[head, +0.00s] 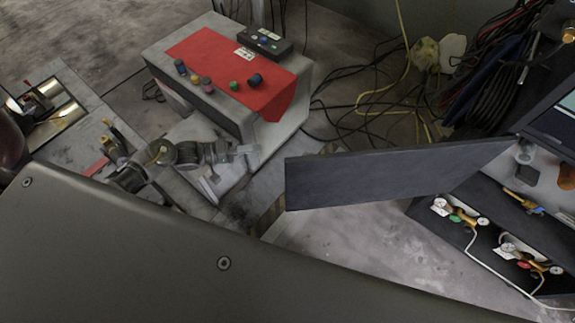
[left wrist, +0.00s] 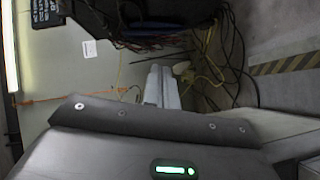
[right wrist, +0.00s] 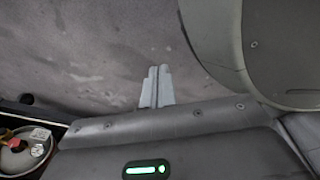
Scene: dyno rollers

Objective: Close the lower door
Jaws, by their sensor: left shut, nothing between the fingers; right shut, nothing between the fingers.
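A dark flat door (head: 390,178) stands swung out from the cabinet (head: 475,190) at the right of the head view. Its free end points left, and its far end meets the cabinet near the shelf. I take it for the lower door; no second door shows clearly. My right gripper (right wrist: 156,86) is shut and empty over grey floor, and is not seen in the head view.
Gauges with valves (head: 455,215) sit in the cabinet's lower part. Cables (head: 370,95) lie on the floor behind the door. Bare floor (head: 370,245) lies in front of it.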

